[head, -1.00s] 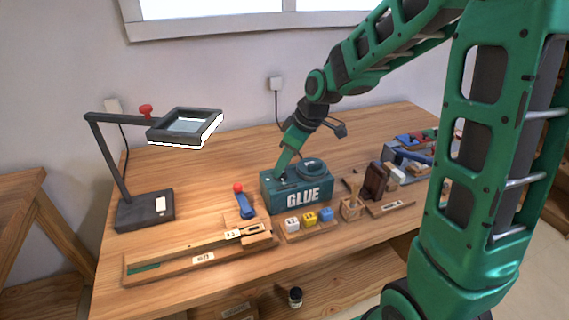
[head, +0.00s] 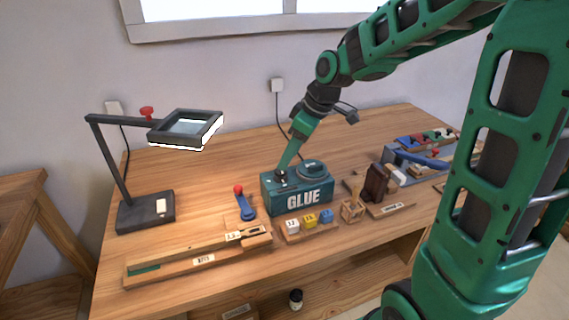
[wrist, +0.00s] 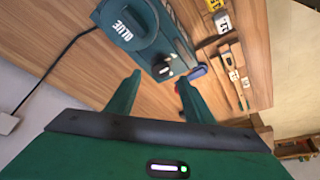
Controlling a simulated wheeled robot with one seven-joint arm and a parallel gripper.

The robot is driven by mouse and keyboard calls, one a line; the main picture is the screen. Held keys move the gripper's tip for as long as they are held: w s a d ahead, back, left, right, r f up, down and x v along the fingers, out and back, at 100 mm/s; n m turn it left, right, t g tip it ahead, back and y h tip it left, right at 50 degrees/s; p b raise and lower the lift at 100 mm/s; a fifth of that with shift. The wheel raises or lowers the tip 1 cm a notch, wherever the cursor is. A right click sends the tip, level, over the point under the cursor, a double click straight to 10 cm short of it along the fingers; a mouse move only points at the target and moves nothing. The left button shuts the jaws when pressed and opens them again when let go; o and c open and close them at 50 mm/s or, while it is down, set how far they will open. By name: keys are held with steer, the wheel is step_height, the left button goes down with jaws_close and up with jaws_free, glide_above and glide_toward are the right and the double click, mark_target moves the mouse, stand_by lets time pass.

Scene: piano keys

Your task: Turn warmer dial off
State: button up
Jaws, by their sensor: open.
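The glue warmer (head: 303,197) is a teal box marked GLUE, standing on the wooden bench. A round lidded pot (head: 312,168) sits on its right top. The dial (wrist: 163,72) is a small black knob with a white mark at the other end of the warmer's top. In the head view my gripper (head: 283,172) points down at this dial end and mostly hides the dial. In the wrist view my gripper (wrist: 159,80) is open, its fingers on either side of the dial. I cannot tell whether they touch it.
A blue lever with a red knob (head: 244,203) stands left of the warmer. Numbered blocks (head: 309,219) and a wooden holder (head: 352,211) are in front and to the right. A magnifier lamp (head: 185,128) stands at left.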

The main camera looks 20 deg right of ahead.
steer(key=v, duration=0.5)
steer(key=shift+s+d+r, duration=0.1)
steer(key=shift+r, duration=0.25)
steer(key=s+d+f+m+g+h, duration=0.1)
steer(key=s+d+m, duration=0.3)
steer(key=s, duration=0.5)
steer(key=s+d+f+m+g+h, duration=0.1)
steer(key=s+d+f+m, duration=0.2)
steer(key=s, duration=0.7)
steer(key=s+d+f+m+g+h, duration=0.1)
steer(key=s+d+f+m, duration=0.1)
steer(key=s+d+m, duration=0.5)
steer(key=shift+s+m, duration=0.8)
steer(key=shift+s, duration=0.4)
steer(key=shift+d, duration=0.1)
steer(key=shift+w+f, duration=0.2)
steer(key=shift+w, duration=0.45)
